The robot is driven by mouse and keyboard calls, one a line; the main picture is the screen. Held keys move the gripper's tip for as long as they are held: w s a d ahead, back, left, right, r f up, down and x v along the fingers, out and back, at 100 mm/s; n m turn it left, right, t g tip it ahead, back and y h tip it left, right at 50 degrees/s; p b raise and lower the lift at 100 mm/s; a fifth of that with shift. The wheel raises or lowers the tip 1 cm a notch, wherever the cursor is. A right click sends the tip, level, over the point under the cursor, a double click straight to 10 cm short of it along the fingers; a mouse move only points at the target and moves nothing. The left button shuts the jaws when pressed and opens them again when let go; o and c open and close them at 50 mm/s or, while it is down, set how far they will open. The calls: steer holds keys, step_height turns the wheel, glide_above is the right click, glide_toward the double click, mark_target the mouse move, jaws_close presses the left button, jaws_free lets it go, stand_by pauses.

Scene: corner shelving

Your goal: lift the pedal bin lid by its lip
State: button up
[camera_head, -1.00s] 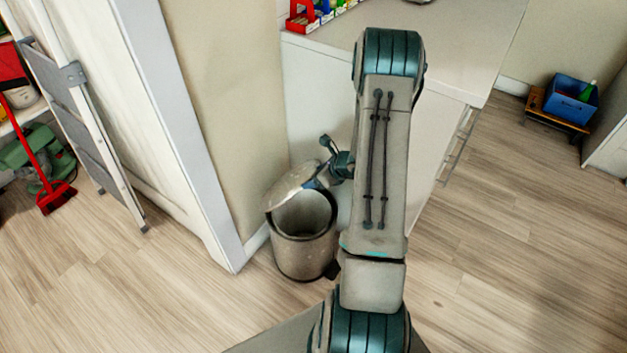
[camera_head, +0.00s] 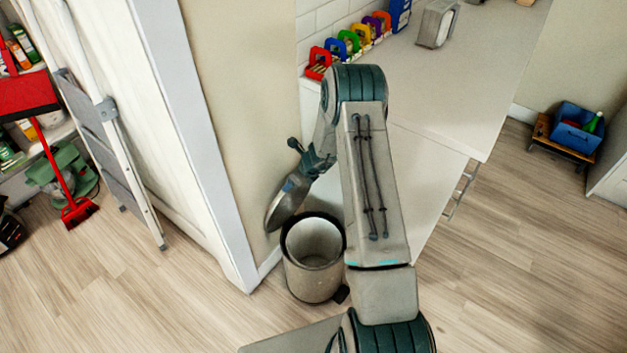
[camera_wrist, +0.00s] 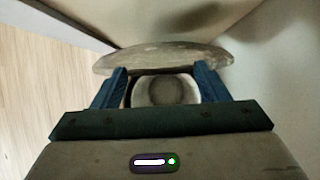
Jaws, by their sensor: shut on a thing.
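The pedal bin (camera_head: 313,278) stands on the floor by the wall corner, a grey cylinder with its mouth uncovered and its inside showing. Its lid (camera_head: 278,212) is tipped up steeply at the bin's back left, close to the wall. My gripper (camera_head: 296,186) is above the bin's back rim, shut on the lid's lip. In the wrist view the lid (camera_wrist: 160,58) spans across beyond the fingertips of my gripper (camera_wrist: 161,78), and the round bin opening (camera_wrist: 165,92) shows between the fingers. The exact contact at the lip is hard to see.
A wall end with white trim (camera_head: 215,180) stands close left of the bin. A white counter (camera_head: 440,90) with colored holders (camera_head: 350,42) is behind.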

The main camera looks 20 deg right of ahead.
steer(key=shift+w+a, duration=0.7)
steer(key=shift+a, duration=0.1)
steer(key=shift+f, duration=0.1)
steer(key=o, duration=1.4)
steer(key=shift+d, duration=0.1)
steer(key=shift+d, duration=0.15)
steer(key=shift+r, duration=0.35)
steer(key=v, duration=1.3)
steer(key=shift+s+p, duration=0.25)
steer(key=shift+p, duration=0.2)
